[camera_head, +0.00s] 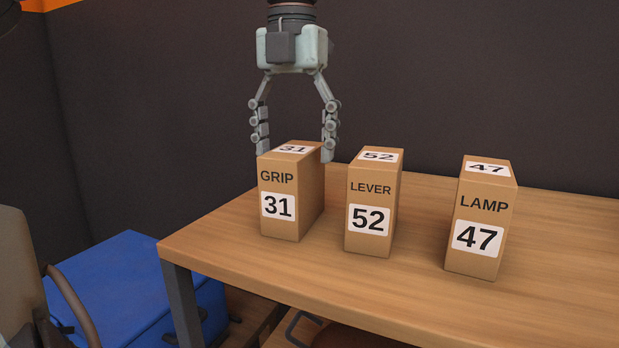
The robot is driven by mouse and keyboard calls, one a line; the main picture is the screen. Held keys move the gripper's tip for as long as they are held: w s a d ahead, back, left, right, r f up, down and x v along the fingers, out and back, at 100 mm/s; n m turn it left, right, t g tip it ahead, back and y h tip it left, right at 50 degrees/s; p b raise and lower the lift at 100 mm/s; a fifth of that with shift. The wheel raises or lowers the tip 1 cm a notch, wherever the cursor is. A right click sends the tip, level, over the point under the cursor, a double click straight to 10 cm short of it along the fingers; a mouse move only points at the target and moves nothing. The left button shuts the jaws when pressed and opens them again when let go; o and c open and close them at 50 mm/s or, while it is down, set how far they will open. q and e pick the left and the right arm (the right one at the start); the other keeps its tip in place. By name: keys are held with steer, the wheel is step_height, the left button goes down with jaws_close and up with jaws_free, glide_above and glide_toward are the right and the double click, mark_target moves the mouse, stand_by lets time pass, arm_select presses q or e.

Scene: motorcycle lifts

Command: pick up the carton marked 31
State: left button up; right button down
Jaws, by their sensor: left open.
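The carton marked 31 (279,224) is a brown upright box labelled GRIP, standing at the left end of the wooden table. My left gripper (293,156) points down from above it, open, with its fingertips level with the carton's top. One finger is at the left of the top and the other at the right; I cannot tell whether they touch it. The far side of the carton is hidden. My right gripper is not in view.
The carton marked 52 (369,243), labelled LEVER, stands close to the right of it. The carton marked 47 (477,262), labelled LAMP, stands farther right. The wooden table (345,284) is bare in front. A blue box (120,290) is at lower left, and a dark wall (450,70) is behind.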

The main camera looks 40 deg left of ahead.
mark_target(295, 191)
arm_select(q)
steer(key=shift+f, duration=0.45)
steer(key=shift+s+f, duration=0.15)
steer(key=shift+f, duration=1)
step_height(295, 191, down, 4)
steer(key=shift+r+b, duration=0.15)
steer(key=shift+b, duration=0.15)
steer(key=shift+w+f, duration=0.2)
steer(key=shift+f, duration=0.2)
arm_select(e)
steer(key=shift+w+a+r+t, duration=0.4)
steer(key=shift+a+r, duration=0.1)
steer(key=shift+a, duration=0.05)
arm_select(q)
steer(key=shift+c, duration=0.6)
steer(key=shift+r, duration=0.1)
steer(key=c, duration=1.3)
steer(key=shift+r, duration=0.1)
